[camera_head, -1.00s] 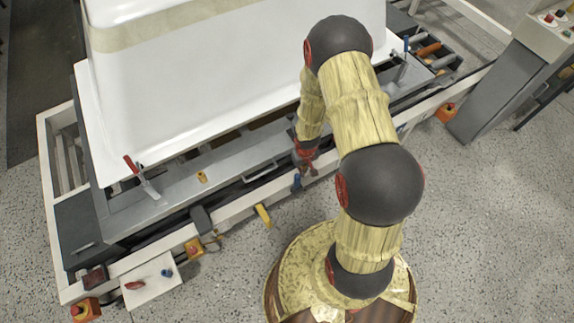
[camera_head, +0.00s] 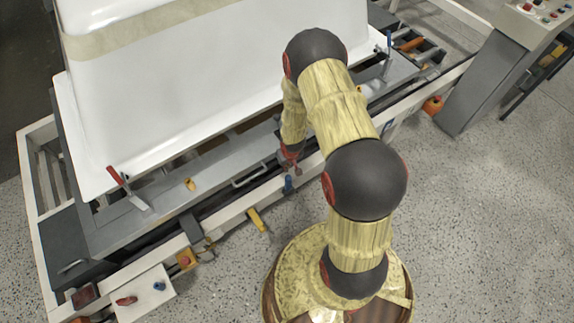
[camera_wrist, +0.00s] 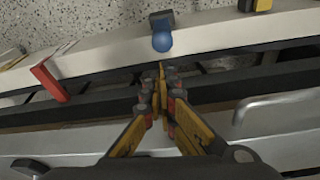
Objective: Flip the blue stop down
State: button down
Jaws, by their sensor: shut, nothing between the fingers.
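The blue stop (camera_head: 288,184) is a small blue piece on the front white rail of the tub frame.
The white tub shell (camera_head: 200,75) stands behind on the frame. A metal handle (camera_head: 250,175) lies left of my gripper. A red lever (camera_wrist: 50,82) shows left in the wrist view. The speckled floor in front is open.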

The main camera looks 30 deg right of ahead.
aim_at(288, 183)
jog(key=b+x, duration=0.2)
jog(key=x, duration=0.2)
jog(key=shift+w+f, duration=0.1)
jog(key=shift+f, duration=0.3)
jog(key=shift+d, duration=0.1)
